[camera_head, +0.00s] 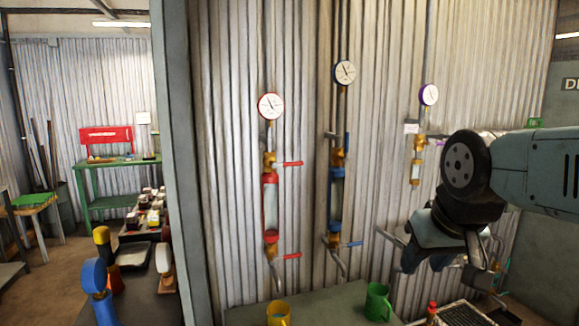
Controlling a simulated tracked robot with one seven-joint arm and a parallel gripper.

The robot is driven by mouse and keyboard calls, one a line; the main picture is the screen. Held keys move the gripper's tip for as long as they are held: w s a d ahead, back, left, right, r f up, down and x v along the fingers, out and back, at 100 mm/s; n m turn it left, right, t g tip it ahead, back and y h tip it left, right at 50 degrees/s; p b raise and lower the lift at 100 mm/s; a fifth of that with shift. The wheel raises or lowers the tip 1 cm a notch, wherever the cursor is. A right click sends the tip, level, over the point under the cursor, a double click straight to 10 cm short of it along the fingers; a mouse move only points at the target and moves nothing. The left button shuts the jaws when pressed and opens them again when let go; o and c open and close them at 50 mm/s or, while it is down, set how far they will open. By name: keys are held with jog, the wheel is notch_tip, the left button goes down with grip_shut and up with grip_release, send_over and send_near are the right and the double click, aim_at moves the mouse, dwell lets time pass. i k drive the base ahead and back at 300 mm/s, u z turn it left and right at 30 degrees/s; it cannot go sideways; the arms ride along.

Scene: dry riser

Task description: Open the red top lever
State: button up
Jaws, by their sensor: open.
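The red top lever (292,164) points right, roughly level, from the brass valve at the top of the red riser column (270,205) on the corrugated wall. A second red lever (291,256) juts right from the column's bottom valve. A red-rimmed gauge (271,106) sits above. My gripper (425,263) hangs at the right, pointing down, open and apart from the red levers. It is lower than the top lever and well to its right. Its fingertips are dark and partly hard to make out.
A blue column (336,195) with blue levers stands between the red column and my gripper. A purple-rimmed gauge (428,95) tops a third column. Below are a yellow mug (278,313), a green mug (377,303) and a rack (462,315). A grey post (176,150) stands left.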

aim_at(299, 163)
jog(key=u, duration=0.1)
jog(key=i, duration=1)
jog(key=z, duration=0.1)
